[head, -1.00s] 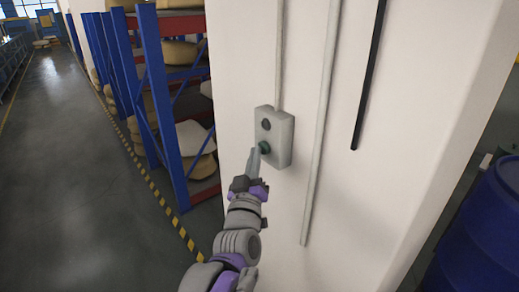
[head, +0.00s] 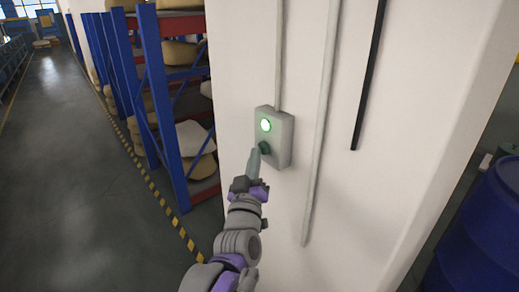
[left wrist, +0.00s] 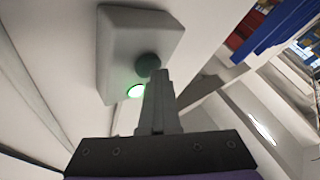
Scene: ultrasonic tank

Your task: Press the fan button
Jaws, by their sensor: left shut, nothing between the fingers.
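A grey control box (head: 281,138) is fixed to the white wall; it also shows in the left wrist view (left wrist: 128,38). Its upper lamp (head: 266,125) glows green, and it shows lit in the left wrist view (left wrist: 136,91). Below the lamp is a dark green round button (head: 264,148), also seen in the left wrist view (left wrist: 148,64). My left gripper (head: 255,155) is shut and empty, its fingertips at the button. In the left wrist view its tips (left wrist: 158,76) overlap the button's edge; I cannot tell whether they touch. My right gripper is out of view.
Pipes (head: 320,130) and a black strip (head: 370,75) run along the wall right of the box. Blue racks (head: 165,110) with sacks stand to the left. A blue barrel (head: 485,235) stands at the right. The aisle floor (head: 70,170) is clear.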

